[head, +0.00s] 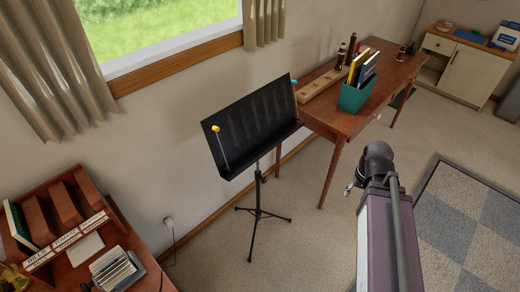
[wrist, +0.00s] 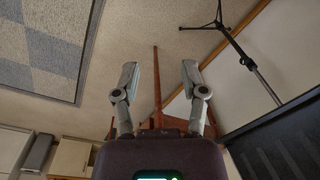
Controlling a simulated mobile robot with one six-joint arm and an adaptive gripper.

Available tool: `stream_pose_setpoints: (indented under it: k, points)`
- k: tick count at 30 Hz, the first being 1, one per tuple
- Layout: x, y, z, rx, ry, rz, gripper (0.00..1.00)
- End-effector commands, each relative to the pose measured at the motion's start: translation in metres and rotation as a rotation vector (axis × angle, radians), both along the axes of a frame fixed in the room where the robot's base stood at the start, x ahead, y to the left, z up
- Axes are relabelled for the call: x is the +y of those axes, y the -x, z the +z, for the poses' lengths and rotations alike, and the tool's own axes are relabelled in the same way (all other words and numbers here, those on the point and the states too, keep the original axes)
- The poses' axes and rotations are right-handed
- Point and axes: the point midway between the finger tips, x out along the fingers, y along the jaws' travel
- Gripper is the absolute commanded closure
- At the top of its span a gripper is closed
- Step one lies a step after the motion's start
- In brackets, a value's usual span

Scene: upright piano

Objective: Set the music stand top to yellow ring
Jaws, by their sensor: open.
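The black music stand top (head: 255,122) is a tilted, perforated desk on a thin pole with a tripod base (head: 258,213). A small yellow piece (head: 216,128) sits at its left edge with a thin light rod below it. A small cyan piece (head: 294,83) is at its right edge. I cannot make out a clear yellow ring. My gripper (head: 350,188) is right of the stand, apart from it. In the wrist view, my gripper (wrist: 159,73) has two spread fingers with nothing between them. The stand's dark top (wrist: 285,145) shows there at lower right.
A wooden table (head: 335,122) stands behind the stand, holding a teal box (head: 356,97) of books and dark bottles. A brown desk (head: 100,262) with a sorter is at lower left. A white cabinet (head: 468,68) is far right. Carpet between stand and gripper is clear.

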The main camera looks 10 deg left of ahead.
Motion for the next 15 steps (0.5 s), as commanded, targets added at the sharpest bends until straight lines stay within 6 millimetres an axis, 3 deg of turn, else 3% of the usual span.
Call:
stream_pose_setpoints:
  k: [1, 15]
  points:
    - [0.005, -0.006, -0.012, -0.005, -0.021, 0.023, 0.45]
    - [0.077, -0.06, -0.081, -0.124, -0.337, 0.354, 0.45]
